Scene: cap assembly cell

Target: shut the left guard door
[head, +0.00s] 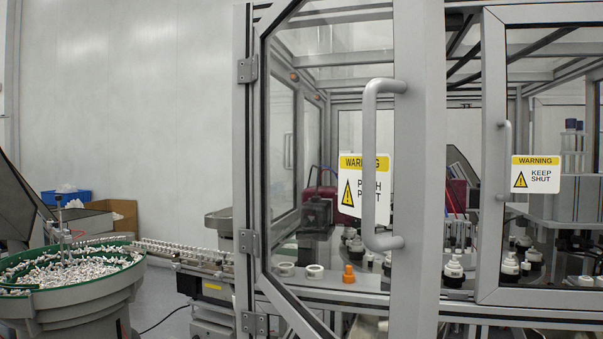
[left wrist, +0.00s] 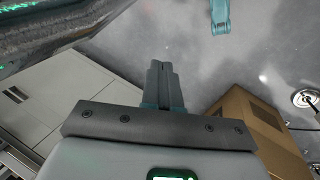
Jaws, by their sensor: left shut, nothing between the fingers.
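The left guard door (head: 418,200) is a clear panel in a grey frame, hinged on its left side. It stands open, swung out towards me, with its top and bottom edges slanting. Its grey bar handle (head: 370,150) is on the free side, in front of a yellow and white warning sign (head: 347,195). My left gripper (left wrist: 162,66) shows only in the left wrist view, with its dark fingers together and nothing between them. It is over the floor, and neither door nor handle shows in that view.
The right guard door (head: 493,170) has a "keep shut" sign and looks shut. A green-rimmed feeder bowl (head: 60,290) of small white parts stands at left, with a conveyor (head: 185,252) leading to the cell. A cardboard box (left wrist: 248,120) is near my left gripper.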

